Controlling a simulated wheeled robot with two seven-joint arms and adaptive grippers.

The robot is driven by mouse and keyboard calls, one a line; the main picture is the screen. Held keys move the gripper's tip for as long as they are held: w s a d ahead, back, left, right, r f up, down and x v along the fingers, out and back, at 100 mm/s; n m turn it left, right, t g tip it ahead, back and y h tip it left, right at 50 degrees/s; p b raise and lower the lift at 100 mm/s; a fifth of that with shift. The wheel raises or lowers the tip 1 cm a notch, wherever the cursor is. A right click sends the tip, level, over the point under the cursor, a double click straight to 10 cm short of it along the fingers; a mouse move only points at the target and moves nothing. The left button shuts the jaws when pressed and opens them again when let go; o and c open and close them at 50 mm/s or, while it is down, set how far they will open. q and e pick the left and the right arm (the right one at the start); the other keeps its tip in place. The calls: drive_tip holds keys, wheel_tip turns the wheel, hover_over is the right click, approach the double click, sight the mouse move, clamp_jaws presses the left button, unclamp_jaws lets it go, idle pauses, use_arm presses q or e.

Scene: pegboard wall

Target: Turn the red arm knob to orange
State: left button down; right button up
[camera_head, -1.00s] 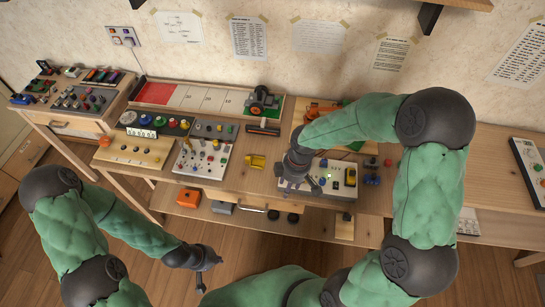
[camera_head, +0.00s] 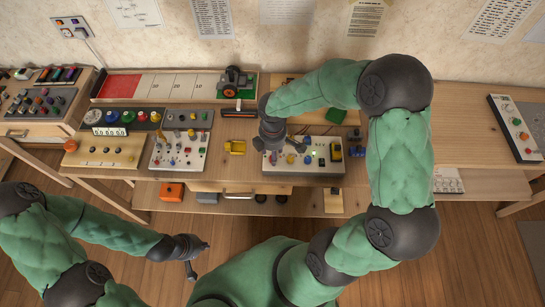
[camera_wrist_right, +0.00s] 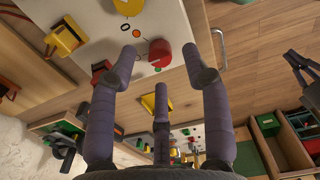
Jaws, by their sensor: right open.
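The red arm knob (camera_wrist_right: 160,52) sits on a white panel (camera_wrist_right: 92,18) in the right wrist view, with small coloured marks beside it, including an orange ring (camera_wrist_right: 137,33). My right gripper (camera_wrist_right: 159,60) is open, its fingers spread on either side of the knob. I cannot tell whether they touch it. In the head view my right gripper (camera_head: 274,152) is over the left part of the white panel (camera_head: 285,172) and hides the knob. My left gripper (camera_head: 198,258) is open and empty, low in front of the table.
A yellow piece (camera_head: 235,147) lies left of the white panel. A grey panel (camera_head: 180,150) with switches and knobs stands farther left. A toy with black wheels (camera_head: 236,80) is behind. A control box (camera_head: 516,127) lies far right; the tabletop before it is clear.

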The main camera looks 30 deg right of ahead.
drive_tip(key=shift+f, duration=1.2)
clamp_jaws()
